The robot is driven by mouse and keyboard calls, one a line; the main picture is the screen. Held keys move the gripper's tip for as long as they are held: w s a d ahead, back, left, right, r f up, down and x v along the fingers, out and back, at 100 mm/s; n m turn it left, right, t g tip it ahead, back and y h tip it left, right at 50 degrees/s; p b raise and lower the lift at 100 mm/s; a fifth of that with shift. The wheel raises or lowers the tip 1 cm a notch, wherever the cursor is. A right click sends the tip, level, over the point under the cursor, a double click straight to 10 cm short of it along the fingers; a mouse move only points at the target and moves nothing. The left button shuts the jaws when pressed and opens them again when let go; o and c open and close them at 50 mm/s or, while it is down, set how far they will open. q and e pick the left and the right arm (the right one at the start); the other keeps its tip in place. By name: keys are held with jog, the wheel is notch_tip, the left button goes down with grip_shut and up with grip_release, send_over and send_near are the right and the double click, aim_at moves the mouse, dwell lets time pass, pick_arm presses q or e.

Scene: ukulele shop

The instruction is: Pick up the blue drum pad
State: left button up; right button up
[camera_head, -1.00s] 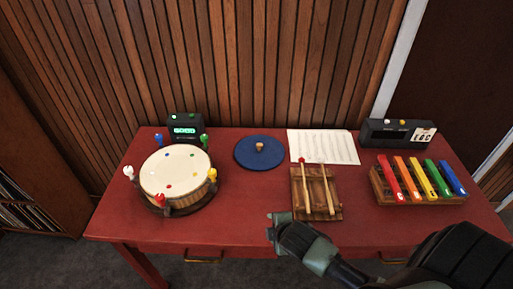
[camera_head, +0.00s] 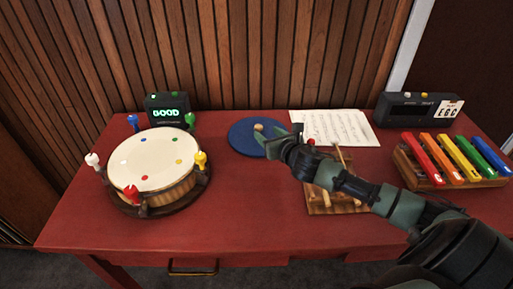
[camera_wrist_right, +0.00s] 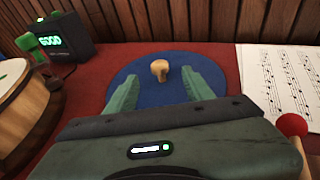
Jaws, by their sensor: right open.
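The blue drum pad (camera_head: 242,138) is a flat round disc with a small wooden knob (camera_head: 258,127) at its middle. It lies on the red table, near the back. My right gripper (camera_head: 276,142) reaches in from the right, over the pad's right front part. In the right wrist view, its two green fingers (camera_wrist_right: 160,93) are apart, with the pad (camera_wrist_right: 155,98) beneath and the wooden knob (camera_wrist_right: 160,70) just beyond the tips, between their lines. Nothing is between the fingers. My left gripper is not in view.
A drum with coloured pegs (camera_head: 155,165) stands left on the red table (camera_head: 240,225), a lit "GOOD" box (camera_head: 168,110) behind it. Sheet music (camera_head: 335,127), a wooden stand with mallets (camera_head: 335,203), a coloured xylophone (camera_head: 455,160) and a black box (camera_head: 415,107) are right.

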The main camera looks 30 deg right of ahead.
aim_at(259, 126)
jog(key=x, duration=0.2)
jog(key=shift+w+d+f, duration=0.1)
jog(key=shift+w+f, duration=0.1)
jog(key=shift+f, duration=0.05)
jog(key=x, duration=0.5)
jog(key=shift+w+r, duration=0.15)
jog(key=shift+w, duration=0.25)
jog(key=shift+c, duration=0.2)
jog(key=shift+r, duration=0.1)
grip_shut()
